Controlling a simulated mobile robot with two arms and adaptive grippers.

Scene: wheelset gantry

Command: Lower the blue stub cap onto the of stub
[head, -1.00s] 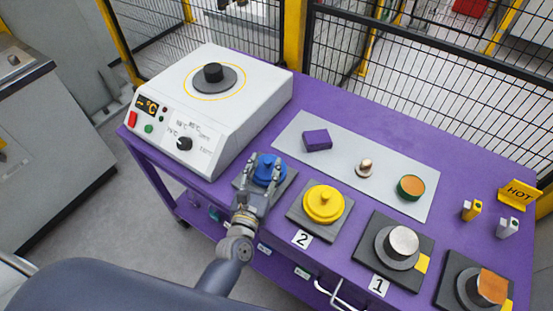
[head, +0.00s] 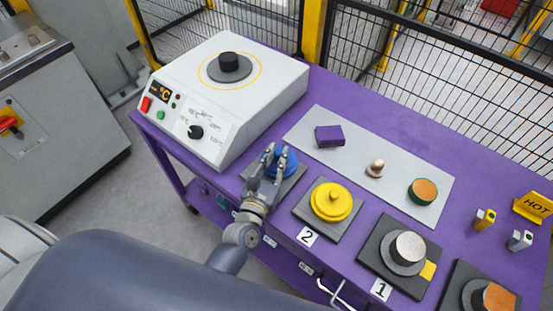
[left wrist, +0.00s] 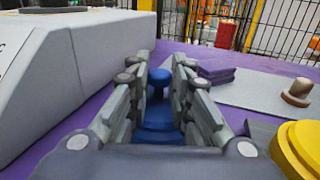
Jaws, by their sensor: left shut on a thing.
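The blue stub cap (head: 288,162) has a round knob on top and is over a dark square plate (head: 292,183) beside the white heater. My left gripper (head: 272,163) is shut on it, with one finger on each side. In the left wrist view the cap's knob (left wrist: 160,78) stands between the fingers (left wrist: 160,95). Whether the cap touches what is under it is hidden, and no stub shows beneath it. My right gripper is out of view.
A yellow cap (head: 331,200) sits on the plate by label 2. A silver stub (head: 407,247) stands by label 1, and a copper-topped stub (head: 497,297) farther right. The white heater (head: 190,110) is close on the left. A grey mat (head: 350,160) holds small parts.

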